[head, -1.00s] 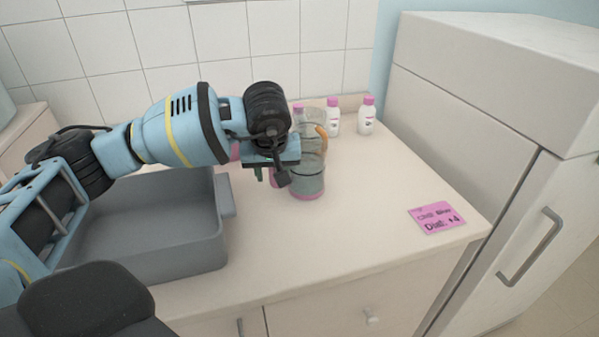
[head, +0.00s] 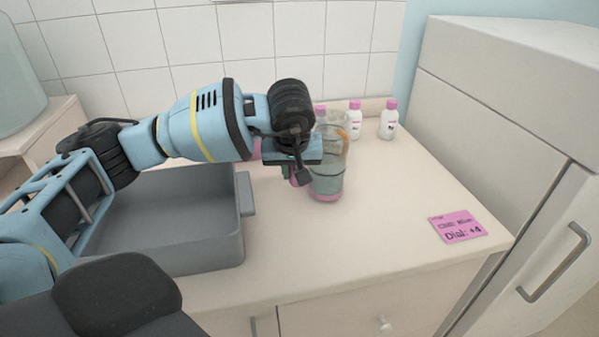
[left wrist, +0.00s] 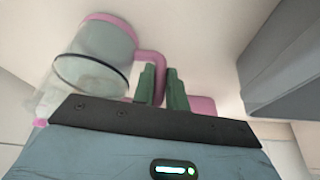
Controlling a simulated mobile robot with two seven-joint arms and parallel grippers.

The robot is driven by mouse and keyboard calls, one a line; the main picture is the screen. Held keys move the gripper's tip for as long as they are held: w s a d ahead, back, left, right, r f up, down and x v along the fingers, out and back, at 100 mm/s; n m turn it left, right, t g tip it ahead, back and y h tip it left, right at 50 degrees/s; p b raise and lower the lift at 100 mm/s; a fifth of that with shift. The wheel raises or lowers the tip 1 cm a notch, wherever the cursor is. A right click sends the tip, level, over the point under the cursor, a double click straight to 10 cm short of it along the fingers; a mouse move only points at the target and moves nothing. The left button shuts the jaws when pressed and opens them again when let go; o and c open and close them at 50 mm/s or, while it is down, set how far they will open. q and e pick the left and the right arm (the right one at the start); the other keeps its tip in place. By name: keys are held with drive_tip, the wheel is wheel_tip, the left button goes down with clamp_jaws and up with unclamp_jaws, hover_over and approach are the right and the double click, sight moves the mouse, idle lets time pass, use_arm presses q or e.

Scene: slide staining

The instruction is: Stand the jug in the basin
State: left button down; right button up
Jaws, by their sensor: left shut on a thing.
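I cannot tell whether the base touches the counter. The grey basin (head: 240,225) is a rectangular open tub on the left, partly hidden by my left arm. My right gripper is not in view.
Several white bottles (head: 389,121) with pink caps stand at the back. A clear vessel with an orange handle (head: 343,134) is just behind the jug. A pink note (head: 457,226) lies at the counter's right, near a white cabinet (head: 505,110). The front-middle counter is clear.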

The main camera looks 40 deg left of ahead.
use_arm(q)
drive_tip(key=s+d+r, duration=0.2)
drive_tip(key=d, duration=0.5)
drive_tip(key=s+d+r+b, duration=0.1)
drive_tip(key=s+d+r, duration=0.1)
drive_tip(key=d, duration=0.6)
drive_tip(key=shift+s+d+r, duration=0.2)
drive_tip(key=shift+s+r, duration=0.1)
drive_tip(key=shift+s, duration=0.1)
drive_tip(key=shift+s+f, duration=0.1)
